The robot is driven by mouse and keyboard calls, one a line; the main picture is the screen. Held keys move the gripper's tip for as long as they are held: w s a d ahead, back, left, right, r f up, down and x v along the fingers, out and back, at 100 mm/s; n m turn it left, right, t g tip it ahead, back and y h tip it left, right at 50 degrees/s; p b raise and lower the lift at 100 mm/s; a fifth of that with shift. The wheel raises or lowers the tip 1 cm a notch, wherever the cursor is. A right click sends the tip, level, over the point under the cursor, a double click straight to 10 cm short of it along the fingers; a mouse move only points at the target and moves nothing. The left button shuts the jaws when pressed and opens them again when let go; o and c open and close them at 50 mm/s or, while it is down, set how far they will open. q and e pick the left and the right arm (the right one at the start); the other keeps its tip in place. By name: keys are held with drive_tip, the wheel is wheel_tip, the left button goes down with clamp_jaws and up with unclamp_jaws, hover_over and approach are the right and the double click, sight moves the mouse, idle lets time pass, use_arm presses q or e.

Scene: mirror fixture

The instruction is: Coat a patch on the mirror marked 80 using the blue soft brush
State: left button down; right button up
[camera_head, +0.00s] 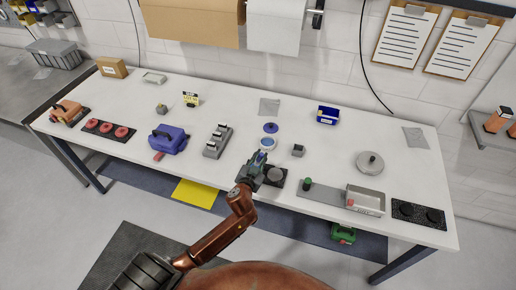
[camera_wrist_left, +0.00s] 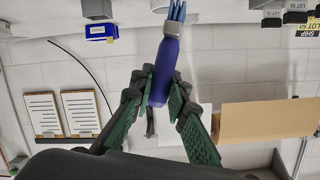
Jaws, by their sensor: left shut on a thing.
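My left gripper (camera_head: 256,165) is shut on the blue soft brush (camera_wrist_left: 168,75), whose blue bristles point away from the gripper in the left wrist view. The fingers close on both sides of its handle there. In the head view the gripper is over the table's middle front, beside a round grey disc on a black square base (camera_head: 275,176). The disc may be a mirror; no 80 is readable on it. My right gripper is out of view.
A grey rack with upright pieces (camera_head: 217,140) and a blue case (camera_head: 168,139) stand left of the gripper. A small grey block (camera_head: 298,150) is right of it. Further right are a metal tray (camera_head: 365,200) and a round lidded dish (camera_head: 370,163). Bare white table (camera_head: 325,160) lies between them.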

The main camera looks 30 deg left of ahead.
use_arm(q)
wheel_tip(320, 180, up, 2)
drive_tip(key=shift+s+r+p, duration=0.1)
drive_tip(key=shift+p, duration=0.6)
drive_tip(key=shift+r+p, duration=0.9)
